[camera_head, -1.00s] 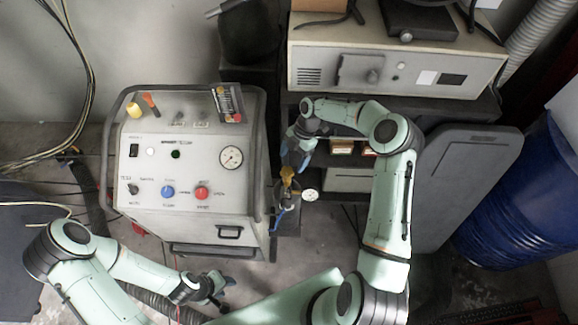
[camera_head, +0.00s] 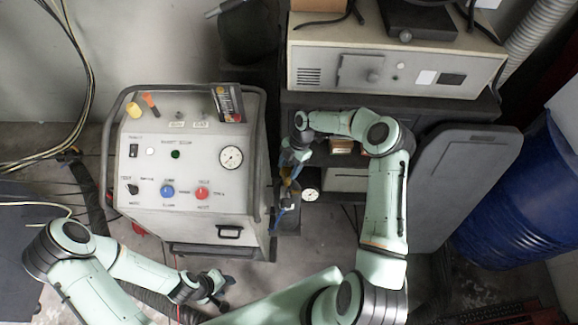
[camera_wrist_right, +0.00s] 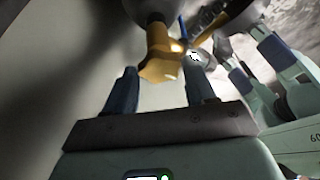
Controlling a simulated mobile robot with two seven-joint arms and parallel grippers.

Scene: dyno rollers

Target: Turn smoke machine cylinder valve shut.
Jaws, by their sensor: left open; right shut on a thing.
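The smoke machine (camera_head: 195,218) is a light box with a round gauge, knobs and a dark tube frame. At its right side stands the cylinder's brass valve (camera_head: 287,182), small and partly covered by my right gripper. In the right wrist view, the brass valve (camera_wrist_right: 160,52) shows large, its faceted end between the two fingers. My right gripper (camera_head: 290,164) reaches down from above and is shut on the brass valve; its fingers also show in the wrist view (camera_wrist_right: 162,84). My left gripper (camera_head: 219,286) is open and empty, low in front of the machine.
A small white gauge (camera_head: 310,195) sits right of the valve. A dark shelf with a beige cabinet (camera_head: 390,65) stands behind. A grey panel (camera_head: 463,185) and a blue barrel (camera_head: 525,205) stand at the right. Cables (camera_head: 85,70) hang at the left.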

